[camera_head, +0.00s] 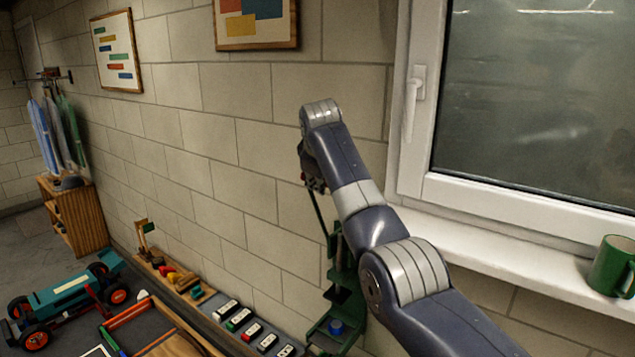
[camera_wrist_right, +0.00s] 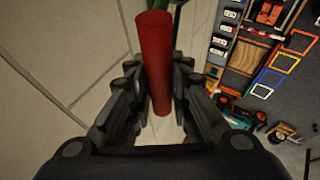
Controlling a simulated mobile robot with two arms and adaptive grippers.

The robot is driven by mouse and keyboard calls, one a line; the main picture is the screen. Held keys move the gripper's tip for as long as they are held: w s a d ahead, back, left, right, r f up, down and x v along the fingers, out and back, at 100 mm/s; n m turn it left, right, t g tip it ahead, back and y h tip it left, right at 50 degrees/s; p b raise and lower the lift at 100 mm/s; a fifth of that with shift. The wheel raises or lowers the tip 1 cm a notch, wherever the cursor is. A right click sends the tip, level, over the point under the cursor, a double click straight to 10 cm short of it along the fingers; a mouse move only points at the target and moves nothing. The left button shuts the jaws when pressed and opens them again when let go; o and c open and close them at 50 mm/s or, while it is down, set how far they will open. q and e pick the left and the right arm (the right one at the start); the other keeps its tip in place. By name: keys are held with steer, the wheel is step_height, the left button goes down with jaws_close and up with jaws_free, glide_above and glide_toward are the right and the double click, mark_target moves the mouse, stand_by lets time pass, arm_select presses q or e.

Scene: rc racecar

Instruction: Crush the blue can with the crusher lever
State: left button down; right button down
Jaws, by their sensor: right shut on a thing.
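The green crusher (camera_head: 338,270) is mounted at the wall, left of the window, with its long lever (camera_head: 318,212) raised. The blue can (camera_head: 335,327) sits low in the crusher, above its base plate; only a small part of it shows. My right gripper (camera_head: 312,178) is at the top of the lever, partly hidden behind my own arm. In the right wrist view, the lever's red handle (camera_wrist_right: 154,55) lies between the fingers of my right gripper (camera_wrist_right: 156,85), which is shut on it. My left gripper is not in view.
A teal racecar (camera_head: 65,292) stands at the lower left. A bench edge with several small switch blocks (camera_head: 248,332) and a wooden tool rack (camera_head: 172,275) runs along the wall. A green mug (camera_head: 612,267) stands on the window sill (camera_head: 500,248) at right.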

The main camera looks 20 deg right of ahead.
steer(key=shift+d+f, duration=0.1)
steer(key=shift+d, duration=0.1)
steer(key=c, duration=1.4)
jaws_free()
steer(key=shift+c, duration=0.2)
steer(key=shift+w+d+f, duration=0.15)
steer(key=shift+w+d, duration=0.05)
steer(key=shift+d, duration=0.05)
steer(key=shift+s+a+r, duration=0.35)
steer(key=shift+r, duration=0.2)
steer(key=v, duration=1)
steer(key=shift+s+d, duration=0.2)
steer(key=shift+s, duration=0.1)
